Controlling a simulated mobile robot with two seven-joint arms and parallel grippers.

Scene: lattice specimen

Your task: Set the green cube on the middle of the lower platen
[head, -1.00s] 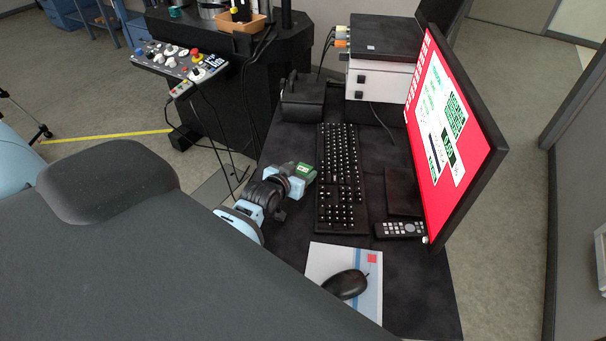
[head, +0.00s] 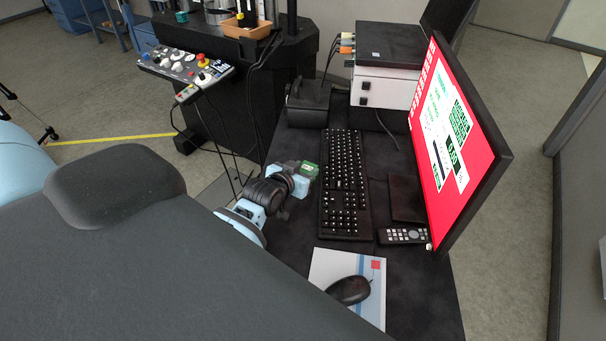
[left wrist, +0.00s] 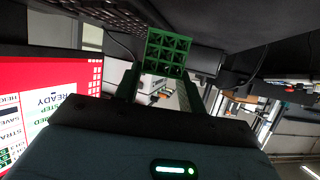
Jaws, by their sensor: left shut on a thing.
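The green cube (head: 310,170) is small, just left of the keyboard in the head view. In the left wrist view it shows as an open green lattice block (left wrist: 168,52) between the fingers. My left gripper (head: 303,173) is shut on it and holds it over the dark desk; the exact height is unclear. At the top left stands a dark testing machine (head: 228,85). A round silver metal part (head: 217,15) on it may be the lower platen, but it is cut off by the picture's top edge. My right gripper is not in view.
A keyboard (head: 343,185), a red-screened monitor (head: 450,140), a remote (head: 403,236) and a mouse (head: 348,290) are on the desk. A control panel (head: 185,66) juts out from the machine. An orange-brown tray (head: 247,30) and hanging cables are beside it.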

